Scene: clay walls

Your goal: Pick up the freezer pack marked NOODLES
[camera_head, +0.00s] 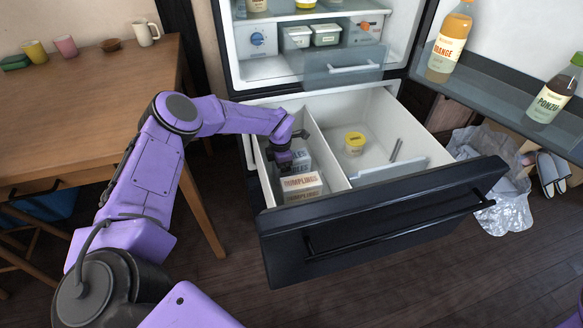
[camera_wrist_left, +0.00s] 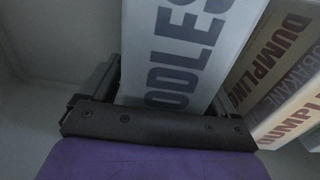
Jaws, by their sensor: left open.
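The NOODLES pack (camera_wrist_left: 180,45) is a pale box with dark lettering, seen close up in the left wrist view with only "ODLES" readable. My left gripper (camera_wrist_left: 160,92) is open, with its fingers on either side of the pack. The left finger shows a small gap to the box; contact on the right is unclear. In the head view the left gripper (camera_head: 284,160) reaches down into the drawer's left compartment and partly covers a pale pack (camera_head: 300,158) whose lettering ends in "LES". My right gripper is out of view.
A DUMPLINGS pack (camera_head: 302,183) stands close in front, also right of the pack in the wrist view (camera_wrist_left: 285,60). A divider (camera_head: 328,150) separates the open drawer's compartments; a yellow tub (camera_head: 354,143) sits on the right. A wooden table (camera_head: 90,100) stands at left.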

